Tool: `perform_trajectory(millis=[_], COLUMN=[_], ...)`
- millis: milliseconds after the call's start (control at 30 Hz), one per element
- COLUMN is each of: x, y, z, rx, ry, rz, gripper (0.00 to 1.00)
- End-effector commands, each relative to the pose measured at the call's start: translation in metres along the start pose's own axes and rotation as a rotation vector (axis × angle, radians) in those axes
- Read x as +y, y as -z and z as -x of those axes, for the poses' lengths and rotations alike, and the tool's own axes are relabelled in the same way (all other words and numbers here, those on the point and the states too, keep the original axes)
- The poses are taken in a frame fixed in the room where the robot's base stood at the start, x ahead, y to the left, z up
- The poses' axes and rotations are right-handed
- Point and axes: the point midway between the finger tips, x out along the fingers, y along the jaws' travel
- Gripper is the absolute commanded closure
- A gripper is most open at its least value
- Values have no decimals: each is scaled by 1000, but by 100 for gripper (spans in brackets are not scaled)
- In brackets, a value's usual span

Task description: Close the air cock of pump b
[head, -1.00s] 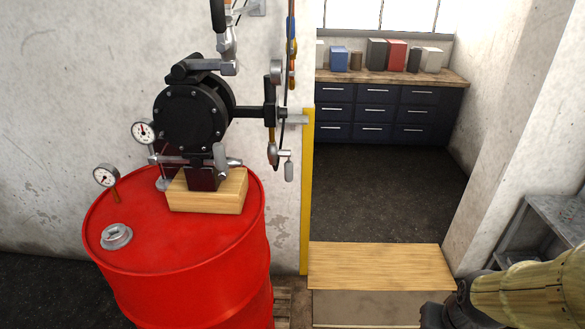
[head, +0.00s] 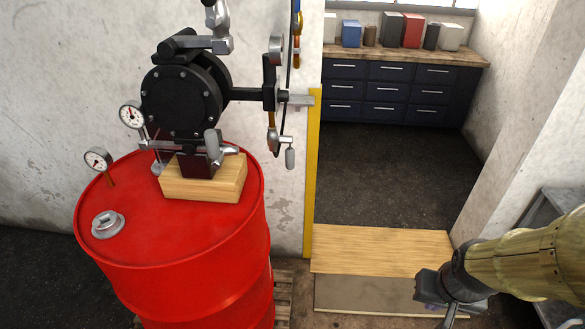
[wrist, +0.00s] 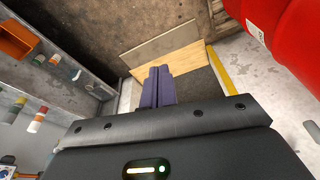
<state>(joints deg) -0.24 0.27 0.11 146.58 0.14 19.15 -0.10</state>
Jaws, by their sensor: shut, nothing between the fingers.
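A black pump (head: 185,95) stands on a wooden block (head: 203,178) on top of a red drum (head: 175,255). No label tells me whether it is pump b. Grey-handled fittings sit at its front (head: 212,143) and above it (head: 217,30). I cannot tell which of these is the air cock. My gripper (head: 447,314) is low at the right, well apart from the pump and drum. In the wrist view its purple fingers (wrist: 159,72) are together and empty.
Shelving with an orange bin (wrist: 17,40) stands left in the wrist view.

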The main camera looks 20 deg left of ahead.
Motion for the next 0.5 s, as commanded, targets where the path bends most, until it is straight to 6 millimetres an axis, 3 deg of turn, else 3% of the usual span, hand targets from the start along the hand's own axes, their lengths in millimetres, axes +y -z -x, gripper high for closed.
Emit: perform_trajectory(millis=[167,267,500], x=[-25,-51,-134], y=[31,62,130], z=[-14,-24,-43], rx=[103,214,527], ry=[27,56,149], rz=[61,112,229], gripper=[100,100,100])
